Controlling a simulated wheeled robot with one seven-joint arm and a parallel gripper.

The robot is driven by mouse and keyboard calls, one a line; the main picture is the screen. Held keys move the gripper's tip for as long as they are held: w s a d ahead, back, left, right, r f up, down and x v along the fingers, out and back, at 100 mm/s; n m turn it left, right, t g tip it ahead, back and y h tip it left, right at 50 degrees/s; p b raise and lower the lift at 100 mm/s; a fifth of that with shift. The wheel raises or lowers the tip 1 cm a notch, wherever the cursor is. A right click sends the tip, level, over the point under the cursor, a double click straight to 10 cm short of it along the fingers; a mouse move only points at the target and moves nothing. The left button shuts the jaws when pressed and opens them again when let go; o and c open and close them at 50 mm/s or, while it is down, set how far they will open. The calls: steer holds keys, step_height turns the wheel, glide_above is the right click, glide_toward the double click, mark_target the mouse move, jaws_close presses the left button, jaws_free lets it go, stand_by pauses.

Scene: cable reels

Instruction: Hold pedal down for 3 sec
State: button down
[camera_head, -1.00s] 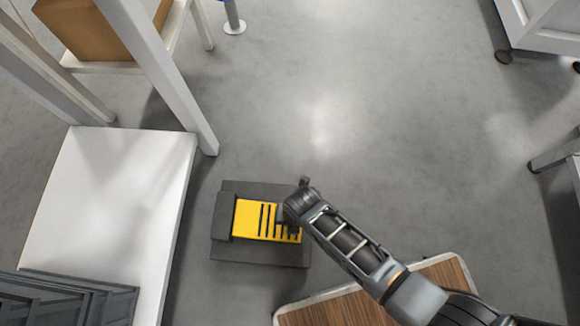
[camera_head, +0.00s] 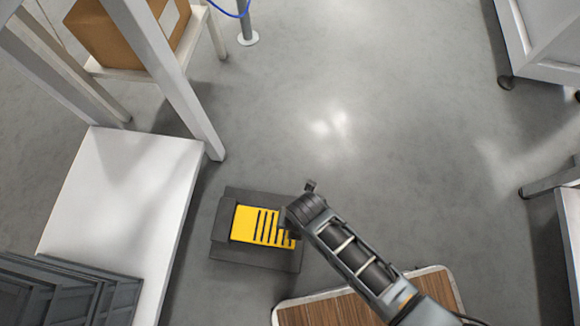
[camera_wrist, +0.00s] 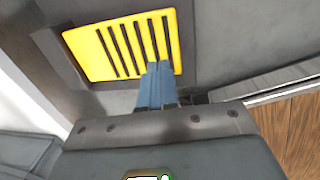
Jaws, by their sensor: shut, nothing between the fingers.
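The yellow pedal (camera_head: 257,226) with dark slots sits in a dark grey base (camera_head: 231,254) on the floor, left of centre in the head view. In the wrist view the pedal (camera_wrist: 122,46) fills the upper left. My gripper (camera_wrist: 157,82) is shut, and its bluish fingers overlap the pedal's lower right edge there. In the head view my gripper (camera_head: 289,222) is at the pedal's right end, mostly hidden by my wrist. I cannot tell whether the fingertips touch the pedal or how far it is pressed.
A white platform (camera_head: 120,190) with grey crates (camera_head: 60,290) stands at the left. A white-framed rack holds a cardboard box (camera_head: 115,38) at the upper left. A wood-topped surface (camera_head: 330,310) is at the bottom. Open floor lies above and right of the pedal.

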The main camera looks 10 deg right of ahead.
steer(key=shift+s+d+r+p, duration=0.1)
steer(key=shift+d+r+p, duration=0.1)
steer(key=shift+r, duration=0.55)
steer(key=shift+d+r+p, duration=0.1)
steer(key=shift+r+p, duration=0.1)
steer(key=shift+r, duration=0.55)
steer(key=s+d+r+m+t, duration=0.5)
steer(key=s+d+r+m, duration=0.15)
steer(key=r+m, duration=0.45)
steer(key=s+d+r+m+t, duration=0.55)
steer(key=d+r+m, duration=0.25)
steer(key=r+m, duration=0.25)
steer(key=s+d+r+m+t+p, duration=0.1)
steer(key=r+m+p, duration=0.4)
steer(key=r, duration=1.5)
steer(key=s+d+r+m+t+h+p, duration=0.1)
steer(key=r+m+p, duration=0.4)
steer(key=r+p, duration=1)
step_height(320, 180, up, 5)
steer(key=shift+s+d+f+t+p, duration=0.15)
steer(key=shift+s+t+p, duration=0.25)
steer(key=shift+s+t, duration=0.4)
